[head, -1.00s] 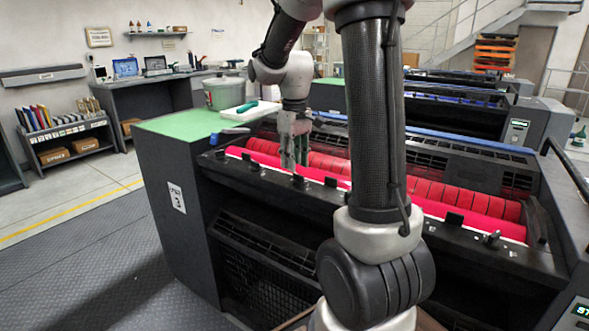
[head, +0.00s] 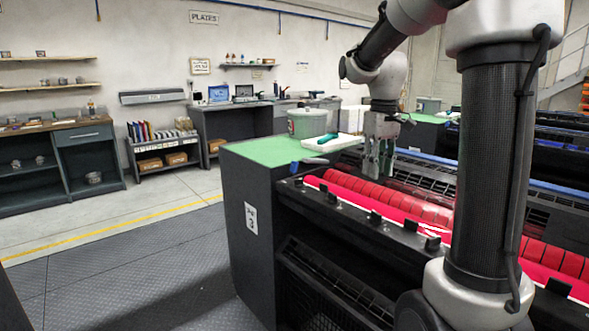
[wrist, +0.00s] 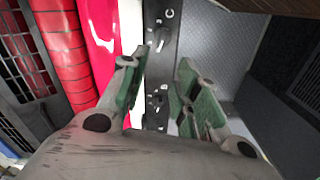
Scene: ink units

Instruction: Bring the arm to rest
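My gripper (head: 377,172) hangs pointing down over the left end of the red-roller ink unit (head: 415,207) in the head view. In the wrist view my gripper (wrist: 162,65) shows its two green-padded fingers apart, with nothing between them. The red rollers (wrist: 68,50) lie to the left of the fingers there, and a dark rail with small clamps lies behind them. My arm is bent over the machine, its upper links cut off by the top of the head view.
A green-topped cabinet (head: 262,150) adjoins the rollers, carrying a grey-green tub (head: 307,124) and a white tray (head: 334,143) with a green-handled tool. Shelves (head: 60,165) and a desk (head: 235,122) stand along the back wall. The floor at left (head: 130,235) is clear.

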